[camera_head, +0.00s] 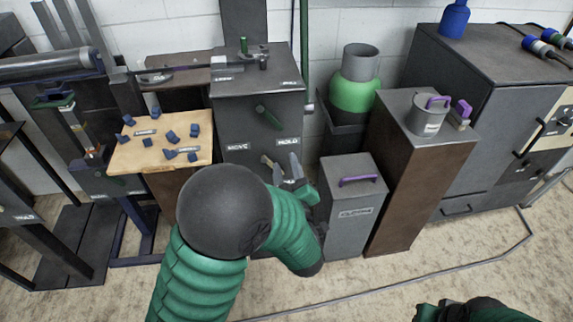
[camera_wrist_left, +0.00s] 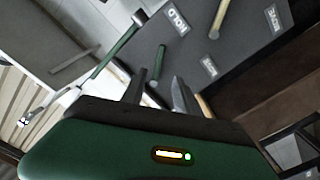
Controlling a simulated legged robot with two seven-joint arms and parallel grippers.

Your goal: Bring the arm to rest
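My left arm (camera_head: 205,280) reaches forward from the bottom of the head view, bent at a dark round joint. My left gripper (camera_head: 282,164) is in front of the lower part of a dark grey cabinet (camera_head: 235,115) with MOVE and HOLD labels. Its two fingers are apart in the left wrist view (camera_wrist_left: 162,90), with nothing seen between them. A green lever (camera_head: 268,117) on the cabinet front is above the gripper; in the wrist view a green handle (camera_wrist_left: 158,62) lies just beyond the fingertips. Touching cannot be told. Part of my right arm (camera_head: 485,308) shows at bottom right; its gripper is not seen.
A wooden board (camera_head: 155,158) with several small blue blocks is at left. A grey bin (camera_head: 350,215) with a purple handle stands close to the right of my left gripper. A brown pedestal (camera_head: 410,185) carries a grey canister (camera_head: 428,120). The floor in front is clear.

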